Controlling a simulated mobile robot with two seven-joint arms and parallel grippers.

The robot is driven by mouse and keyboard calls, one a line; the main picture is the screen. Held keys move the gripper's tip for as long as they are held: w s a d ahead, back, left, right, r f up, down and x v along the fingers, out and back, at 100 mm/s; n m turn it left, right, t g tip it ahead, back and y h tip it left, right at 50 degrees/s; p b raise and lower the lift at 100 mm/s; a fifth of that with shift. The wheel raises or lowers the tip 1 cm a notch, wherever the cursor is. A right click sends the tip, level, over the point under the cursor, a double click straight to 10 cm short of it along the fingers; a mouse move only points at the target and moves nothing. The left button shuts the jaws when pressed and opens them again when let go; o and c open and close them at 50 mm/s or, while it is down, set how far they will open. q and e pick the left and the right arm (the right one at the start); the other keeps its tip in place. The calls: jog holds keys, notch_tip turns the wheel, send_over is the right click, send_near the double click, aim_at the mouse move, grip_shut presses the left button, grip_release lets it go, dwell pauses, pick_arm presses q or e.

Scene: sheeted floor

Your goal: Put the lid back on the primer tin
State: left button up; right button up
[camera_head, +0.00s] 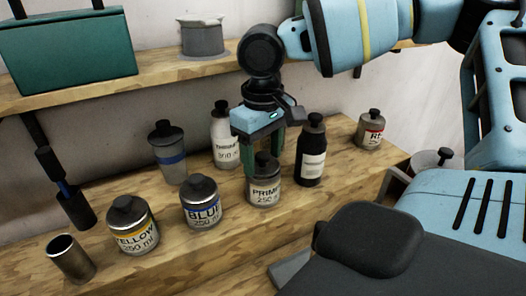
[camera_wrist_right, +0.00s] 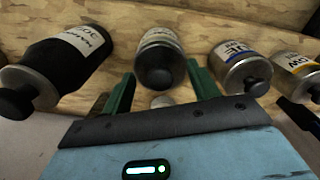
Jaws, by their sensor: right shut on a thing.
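In the wrist view the lid (camera_wrist_right: 159,68) shows between the fingers. My left gripper is not in view.
The blue tin (camera_head: 203,206) and yellow tin (camera_head: 134,229) stand left of the primer tin. An open metal cup (camera_head: 70,258) stands front left. A shelf (camera_head: 160,75) runs above.

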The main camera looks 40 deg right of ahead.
jog(key=o, duration=1.3)
jog(key=shift+o, duration=0.2)
jog(key=shift+r, duration=0.1)
jog(key=shift+r+p, duration=0.4)
jog(key=shift+r, duration=0.7)
jog(key=shift+r+p, duration=0.55)
jog(key=shift+r, duration=1.75)
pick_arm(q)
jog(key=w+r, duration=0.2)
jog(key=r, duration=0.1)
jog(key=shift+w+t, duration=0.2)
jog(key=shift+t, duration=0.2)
pick_arm(e)
grip_shut()
